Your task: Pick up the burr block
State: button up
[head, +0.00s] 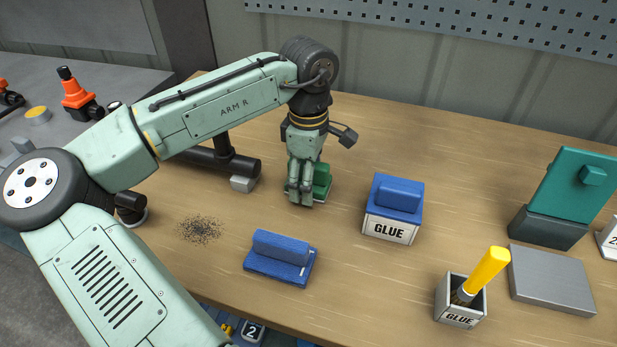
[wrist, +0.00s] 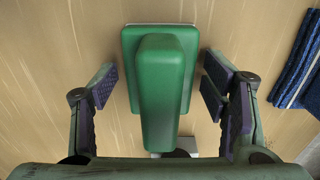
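A green block with a raised rounded grip (wrist: 160,85) lies on the wooden bench; I take it to be the burr block, though no label shows. In the head view the green block (head: 322,181) is partly hidden behind my gripper (head: 301,194). In the wrist view my gripper (wrist: 160,92) is open, pointing down, with one finger on each side of the block's grip. Gaps show between both finger pads and the block. Nothing is held.
A blue block (head: 281,258) lies on the bench in front; another blue block (head: 398,196) sits on a GLUE box (head: 389,229). A GLUE pot (head: 459,302) with a yellow-handled brush, a grey plate (head: 551,279) and a teal block (head: 573,190) stand right. Dark specks (head: 200,229) lie left.

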jog(key=c, duration=1.2)
jog(key=shift+r, duration=0.15)
notch_tip(320, 180, up, 10)
jog(key=shift+f+b, duration=0.1)
jog(key=shift+b, duration=0.55)
jog(key=o, duration=0.7)
jog(key=c, duration=0.4)
